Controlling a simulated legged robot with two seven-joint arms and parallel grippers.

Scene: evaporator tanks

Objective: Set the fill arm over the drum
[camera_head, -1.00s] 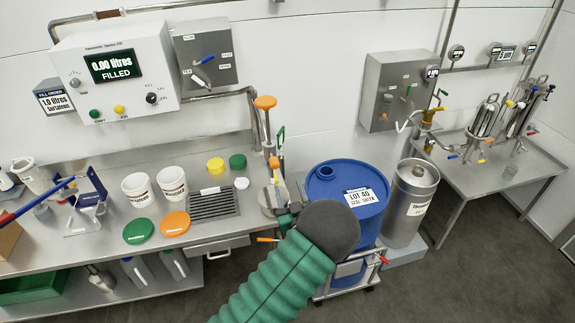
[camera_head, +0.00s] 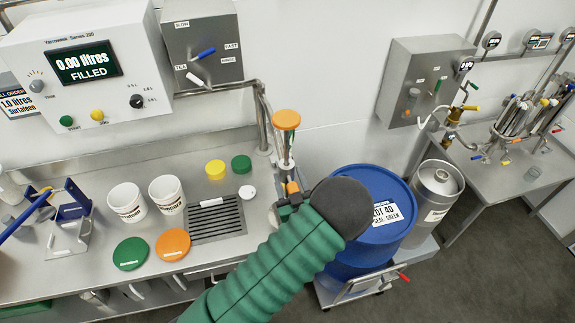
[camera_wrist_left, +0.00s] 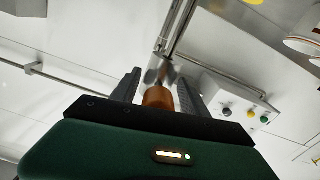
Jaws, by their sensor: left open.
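The fill arm is a steel pipe with an orange cap (camera_head: 286,120) on top and an orange grip (camera_head: 293,188) lower down, at the right end of the bench. The blue drum (camera_head: 350,258) stands just right of the bench, partly hidden by my left arm. My left gripper (camera_head: 290,204) is at the orange grip, with its jaws mostly hidden behind the green arm. In the left wrist view, the open fingers (camera_wrist_left: 158,88) stand on both sides of the orange grip (camera_wrist_left: 158,98), and I see gaps beside it. My right gripper is out of view.
The bench holds white tubs (camera_head: 127,203), coloured lids (camera_head: 173,243) and a drain grille (camera_head: 215,220). The filler box (camera_head: 85,65) reads 0.00 litres. A steel keg (camera_head: 436,190) stands right of the drum. Open floor (camera_head: 470,265) lies at the lower right.

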